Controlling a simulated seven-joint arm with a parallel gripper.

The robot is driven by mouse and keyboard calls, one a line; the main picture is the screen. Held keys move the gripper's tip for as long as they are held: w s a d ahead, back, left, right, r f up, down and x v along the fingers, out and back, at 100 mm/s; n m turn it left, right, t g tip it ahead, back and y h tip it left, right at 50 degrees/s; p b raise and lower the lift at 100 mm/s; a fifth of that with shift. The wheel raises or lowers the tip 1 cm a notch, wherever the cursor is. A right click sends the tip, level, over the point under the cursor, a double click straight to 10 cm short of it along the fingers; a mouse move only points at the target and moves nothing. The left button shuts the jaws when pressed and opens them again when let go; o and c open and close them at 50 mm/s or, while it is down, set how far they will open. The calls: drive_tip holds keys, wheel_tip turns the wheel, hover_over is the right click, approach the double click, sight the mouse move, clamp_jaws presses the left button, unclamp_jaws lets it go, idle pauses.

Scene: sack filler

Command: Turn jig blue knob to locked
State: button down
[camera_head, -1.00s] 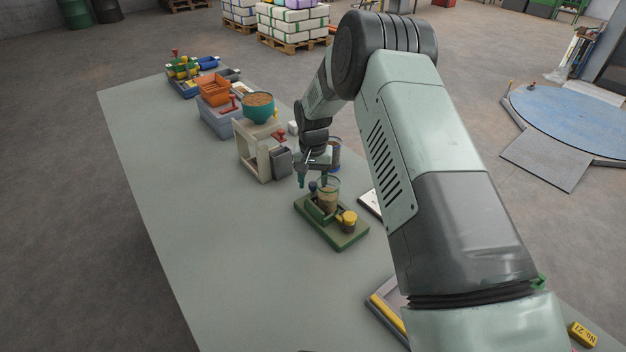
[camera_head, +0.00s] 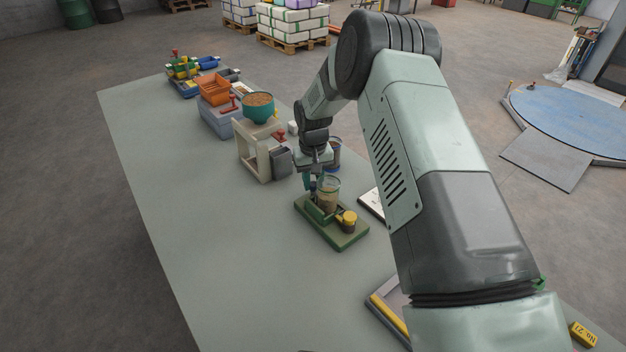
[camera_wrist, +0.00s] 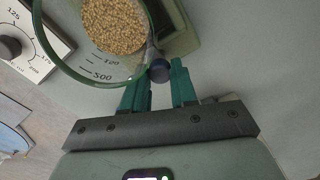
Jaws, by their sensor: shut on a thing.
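The green jig (camera_head: 345,238) stands on the bench with a clear measuring cup of grain (camera_head: 328,194) in it. In the wrist view, the cup (camera_wrist: 75,75) stands just beyond the fingers. The jig's dark blue knob (camera_wrist: 159,71) sits beside the cup, on a thin grey lever. My gripper (camera_wrist: 159,84) has its green fingertips on either side of the knob and is shut on it. In the head view, my gripper (camera_head: 315,186) is down at the jig's far left end and mostly covers the knob. No lock marking is readable.
A second cup (camera_head: 334,152) is close behind my gripper. A beige stand (camera_head: 258,155) with a teal bowl of grain (camera_head: 258,106) is to the left. The bench's near left is clear.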

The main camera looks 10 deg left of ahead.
sight(313, 183)
drive_tip(key=c, duration=0.9)
unclamp_jaws()
wheel_tip(313, 183, up, 11)
drive_tip(key=shift+f, duration=0.1)
